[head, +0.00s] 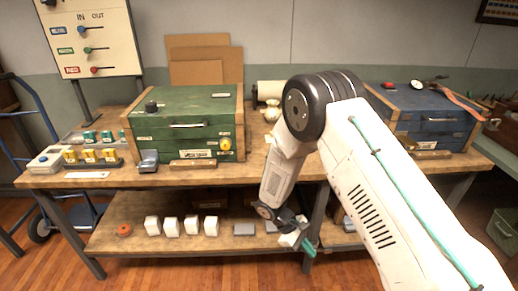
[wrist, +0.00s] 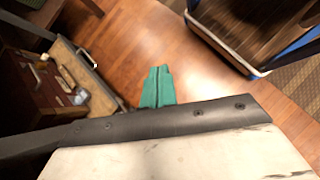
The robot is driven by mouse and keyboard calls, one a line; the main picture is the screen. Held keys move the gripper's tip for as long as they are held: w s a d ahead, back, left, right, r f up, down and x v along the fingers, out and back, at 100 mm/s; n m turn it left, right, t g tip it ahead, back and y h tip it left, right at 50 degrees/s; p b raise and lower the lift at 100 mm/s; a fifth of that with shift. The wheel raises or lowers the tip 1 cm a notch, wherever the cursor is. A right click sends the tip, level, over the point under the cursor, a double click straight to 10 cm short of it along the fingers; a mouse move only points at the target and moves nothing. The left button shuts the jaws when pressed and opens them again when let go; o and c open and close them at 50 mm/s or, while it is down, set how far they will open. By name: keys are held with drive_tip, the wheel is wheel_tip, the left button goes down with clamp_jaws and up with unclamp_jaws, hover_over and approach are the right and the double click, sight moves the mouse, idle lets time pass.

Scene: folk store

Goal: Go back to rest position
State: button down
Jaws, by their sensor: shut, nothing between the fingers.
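My gripper (head: 309,247) hangs at the end of my white arm, in front of the workbench's lower shelf in the head view. Its teal fingers (wrist: 157,88) are pressed together in the wrist view, with nothing between them. The wooden floor (wrist: 140,40) lies beyond the fingertips. My arm hides part of the bench top and the middle of the lower shelf.
The workbench (head: 270,159) carries a green chest (head: 188,110) at left and a blue chest (head: 425,105) at right. The lower shelf (head: 140,233) holds several white blocks. A blue hand truck (head: 40,130) stands at left. Floor in front is clear.

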drive_tip(key=s+d+r+m+y, duration=0.1)
drive_tip(key=s+d+r+m, duration=0.15)
drive_tip(key=r, duration=0.65)
drive_tip(key=s+d+r+m+y, duration=0.1)
drive_tip(key=s+r+y, duration=0.15)
drive_tip(key=r, duration=0.55)
drive_tip(key=s+d+r+m+y, duration=0.1)
drive_tip(key=s+r+m, duration=0.15)
drive_tip(key=r, duration=0.65)
drive_tip(key=s+d+r+m+t+y, duration=0.1)
drive_tip(key=s+d+r+m+t, duration=0.1)
drive_tip(key=s+r, duration=0.6)
drive_tip(key=s+d+r+m+t+y, duration=0.2)
drive_tip(key=s+d+r+t, duration=0.1)
drive_tip(key=s+r, duration=0.6)
drive_tip(key=shift+s+d+m+t, duration=0.3)
drive_tip(key=shift+m, duration=0.1)
drive_tip(key=shift+y, duration=0.25)
